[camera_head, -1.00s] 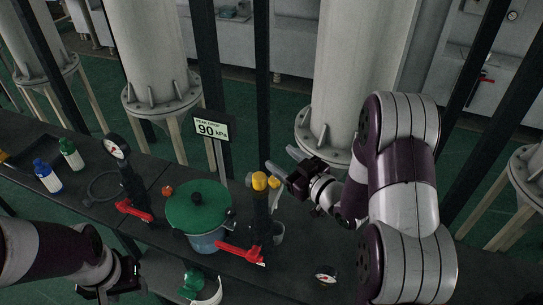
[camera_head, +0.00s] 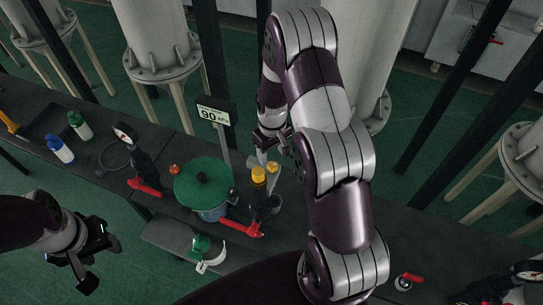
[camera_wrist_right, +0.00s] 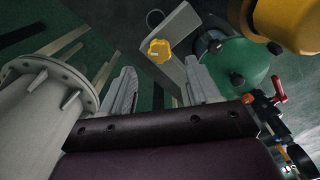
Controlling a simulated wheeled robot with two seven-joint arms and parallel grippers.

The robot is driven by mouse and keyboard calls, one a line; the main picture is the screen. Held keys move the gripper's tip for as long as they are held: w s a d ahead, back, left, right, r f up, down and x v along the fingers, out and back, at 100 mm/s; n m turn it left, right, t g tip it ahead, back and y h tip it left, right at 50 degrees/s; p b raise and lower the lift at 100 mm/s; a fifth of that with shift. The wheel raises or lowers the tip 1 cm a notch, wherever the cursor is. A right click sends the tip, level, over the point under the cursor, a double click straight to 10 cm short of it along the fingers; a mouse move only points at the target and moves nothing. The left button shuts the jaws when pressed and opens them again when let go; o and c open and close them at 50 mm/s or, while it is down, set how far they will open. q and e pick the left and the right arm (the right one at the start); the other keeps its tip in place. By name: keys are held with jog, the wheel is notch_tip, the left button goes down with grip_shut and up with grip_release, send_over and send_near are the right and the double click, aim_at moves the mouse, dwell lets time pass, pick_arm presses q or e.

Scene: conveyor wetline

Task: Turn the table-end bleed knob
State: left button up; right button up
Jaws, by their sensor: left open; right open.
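A small lobed yellow knob (camera_wrist_right: 159,50) shows in the right wrist view, ahead of and between my right gripper's two fingers (camera_wrist_right: 163,75). A gap separates it from the fingertips. In the head view, a yellow knob (camera_head: 272,167) sits beside a yellow-capped dark post (camera_head: 258,174) at the back of the table. My right gripper (camera_head: 262,157) is open just behind these yellow parts, partly hidden by its own arm. Which knob is the table-end bleed knob carries no readable label. My left gripper (camera_head: 101,264) is open and empty, off the table's front edge at lower left.
A green-lidded pot (camera_head: 203,184) stands left of the post, with a red lever (camera_head: 240,228) in front. A 90 kPa sign (camera_head: 213,115) rises behind. Bottles (camera_head: 60,148), a gauge (camera_head: 124,132) and a small red-handled valve (camera_head: 408,280) also stand on the dark table (camera_head: 440,245).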

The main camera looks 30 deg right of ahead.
aim_at(272, 164)
notch_tip(272, 164, down, 4)
jog(key=shift+f+p, duration=0.2)
jog(key=shift+p, duration=0.6)
pick_arm(q)
notch_tip(272, 164, up, 2)
jog(key=shift+r, duration=0.25)
pick_arm(e)
jog(key=shift+f, duration=0.45)
jog(key=c, duration=1)
jog(key=shift+w+f+m+b, duration=0.1)
jog(key=shift+f+m+b, duration=0.25)
jog(key=shift+m+b, duration=0.85)
jog(key=shift+c, duration=0.2)
jog(key=shift+r+m+b, duration=0.25)
jog(key=shift+m+b, duration=0.1)
jog(key=shift+m, duration=0.65)
pick_arm(q)
notch_tip(272, 164, down, 3)
pick_arm(e)
jog(key=shift+r, duration=0.1)
